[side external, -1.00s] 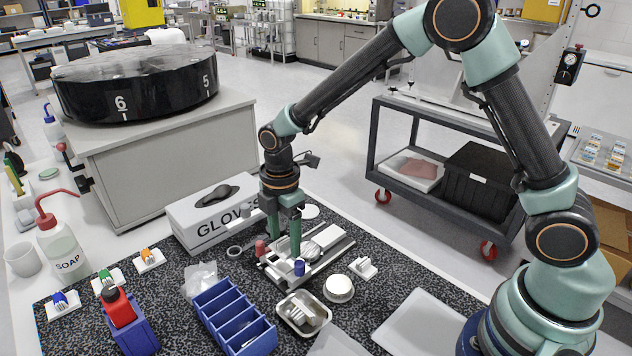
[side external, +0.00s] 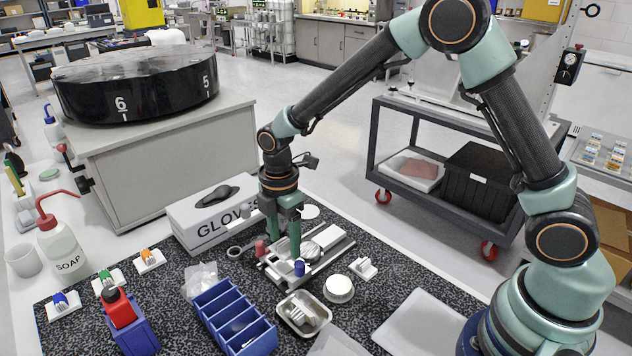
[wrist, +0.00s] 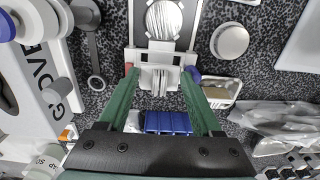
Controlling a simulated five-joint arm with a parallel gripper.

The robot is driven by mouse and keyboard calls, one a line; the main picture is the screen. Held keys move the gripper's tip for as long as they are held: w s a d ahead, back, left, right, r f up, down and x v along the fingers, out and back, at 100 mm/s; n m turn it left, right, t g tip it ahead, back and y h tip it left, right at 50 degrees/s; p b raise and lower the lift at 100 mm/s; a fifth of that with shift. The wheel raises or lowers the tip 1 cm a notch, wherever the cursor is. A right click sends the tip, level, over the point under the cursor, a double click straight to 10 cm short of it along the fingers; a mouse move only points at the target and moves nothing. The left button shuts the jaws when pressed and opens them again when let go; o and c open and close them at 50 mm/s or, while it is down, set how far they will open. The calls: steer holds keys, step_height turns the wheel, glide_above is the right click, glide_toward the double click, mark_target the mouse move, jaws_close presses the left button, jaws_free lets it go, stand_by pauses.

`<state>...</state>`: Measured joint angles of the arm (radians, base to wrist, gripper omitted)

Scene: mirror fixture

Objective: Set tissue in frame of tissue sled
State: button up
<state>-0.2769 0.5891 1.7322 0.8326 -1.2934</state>
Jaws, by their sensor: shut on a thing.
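The tissue sled (side external: 328,254) is a pale flat carriage on the speckled mat, with a striped round disc (wrist: 164,19) in its upper part in the wrist view. A red cylinder (side external: 260,249) and a blue cylinder (side external: 299,268) stand at its near end. My gripper (side external: 284,248) points down over that end, between the cylinders. In the wrist view my green fingertips (wrist: 160,76) are shut on a white slotted piece (wrist: 160,80), which looks like the tissue. It lies by the sled's near end; whether it touches the frame cannot be told. The fingers partly hide it in the side view.
A GLOVES box (side external: 212,222) stands close on the left. A blue divided bin (side external: 235,318), a metal tray (side external: 304,313), a round white-topped dish (side external: 338,289) and a small white block (side external: 363,268) lie near the sled. Free mat shows to the right.

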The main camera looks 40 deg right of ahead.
mark_target(286, 241)
steer(key=shift+s+d+f, duration=0.1)
steer(key=shift+s+f, duration=0.1)
steer(key=shift+f, duration=1.35)
steer(key=shift+f, duration=0.45)
steer(key=shift+s+r, duration=0.2)
steer(key=shift+r, duration=0.15)
steer(key=shift+c, duration=0.2)
steer(key=shift+r, duration=0.4)
